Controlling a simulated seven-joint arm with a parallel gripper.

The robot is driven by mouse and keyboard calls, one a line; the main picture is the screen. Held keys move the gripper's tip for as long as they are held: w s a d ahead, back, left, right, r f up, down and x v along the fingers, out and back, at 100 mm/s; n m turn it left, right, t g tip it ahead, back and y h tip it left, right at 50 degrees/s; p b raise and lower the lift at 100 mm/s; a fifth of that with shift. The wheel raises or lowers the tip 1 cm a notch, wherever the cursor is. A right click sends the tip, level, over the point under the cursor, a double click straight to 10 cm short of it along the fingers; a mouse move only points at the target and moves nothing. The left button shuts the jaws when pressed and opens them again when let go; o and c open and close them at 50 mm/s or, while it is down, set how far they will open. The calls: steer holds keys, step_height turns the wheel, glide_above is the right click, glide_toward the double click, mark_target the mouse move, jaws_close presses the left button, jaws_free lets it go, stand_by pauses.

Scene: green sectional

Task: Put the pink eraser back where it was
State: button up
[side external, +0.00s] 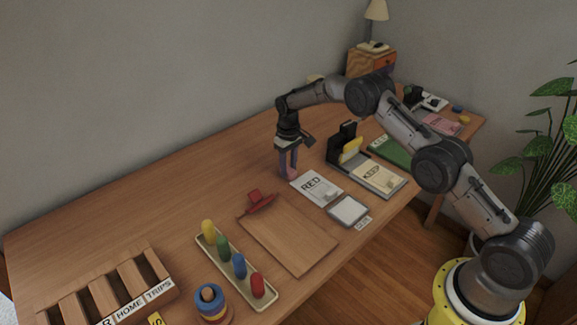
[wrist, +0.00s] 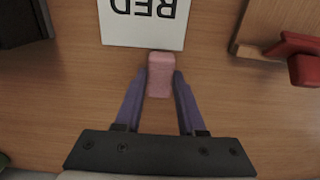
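The pink eraser (wrist: 160,75) is between the two purple fingers of my gripper (wrist: 161,80) in the wrist view. The fingertips meet its sides, so my gripper looks shut on it. In the side external view, my gripper (side external: 289,170) points down beside the white RED card (side external: 308,185), with the eraser low between the fingers. I cannot tell whether the eraser touches the table. In the wrist view the RED card (wrist: 140,35) lies just beyond the eraser.
A clipboard with a red clip (side external: 288,234) lies nearer the camera. A black holder (side external: 339,150) and the KEEP tray (side external: 382,180) stand right of the gripper. A peg board (side external: 222,258) is at the front. The table (side external: 180,185) left of my gripper is clear.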

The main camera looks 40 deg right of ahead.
steer(key=o, duration=0.4)
step_height(320, 180, up, 13)
steer(key=shift+f, duration=0.2)
stand_by(0.3)
step_height(320, 180, up, 13)
steer(key=t, duration=0.1)
glide_above(289, 169)
steer(key=s+a, duration=0.2)
steer(key=s, duration=0.5)
steer(key=s+a+r+t, duration=0.2)
steer(key=s+r, duration=0.6)
steer(key=s, duration=0.5)
steer(key=s+f+t, duration=0.1)
steer(key=s, duration=0.7)
steer(key=s+a+f, duration=0.1)
steer(key=s, duration=0.7)
steer(key=s+a+f+t, duration=0.1)
steer(key=s, duration=0.7)
steer(key=shift+f+t, duration=0.3)
